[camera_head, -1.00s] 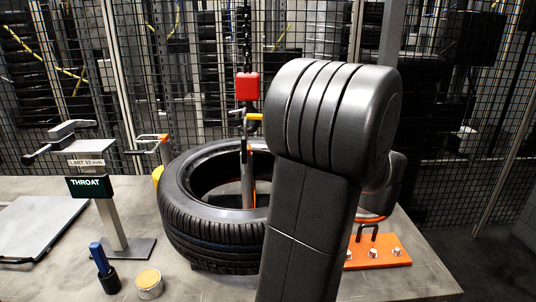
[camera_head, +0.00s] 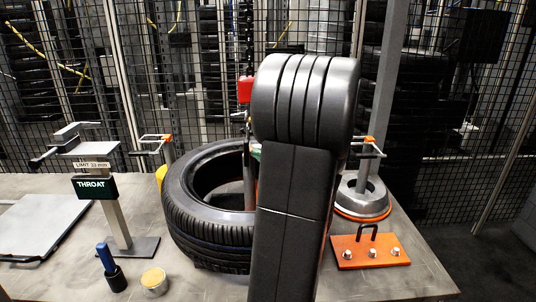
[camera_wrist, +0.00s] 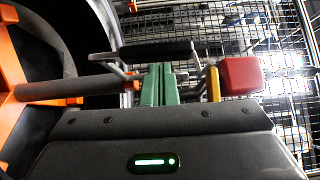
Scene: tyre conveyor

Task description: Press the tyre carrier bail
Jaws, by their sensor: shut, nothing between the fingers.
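The tyre (camera_head: 205,235) lies on its side on the table, with the carrier's grey post (camera_head: 249,185) standing in its hole. The red block (camera_head: 245,90) of the carrier hangs above on a chain. In the wrist view the red block (camera_wrist: 240,76), a yellow lever (camera_wrist: 213,84) and the post (camera_wrist: 65,88) show sideways. A black-gripped bail (camera_wrist: 157,50) with bent metal arms crosses beyond my gripper (camera_wrist: 158,84). Its green fingers are together and empty, close to the bail; I cannot tell if they touch. In the head view my arm hides most of the gripper and bail.
A throat gauge stand (camera_head: 95,187), a blue-handled tool (camera_head: 106,259) and a round tin (camera_head: 154,281) stand at left. An orange block (camera_head: 371,250) and a ringed base (camera_head: 362,197) are at right. Mesh fencing stands behind.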

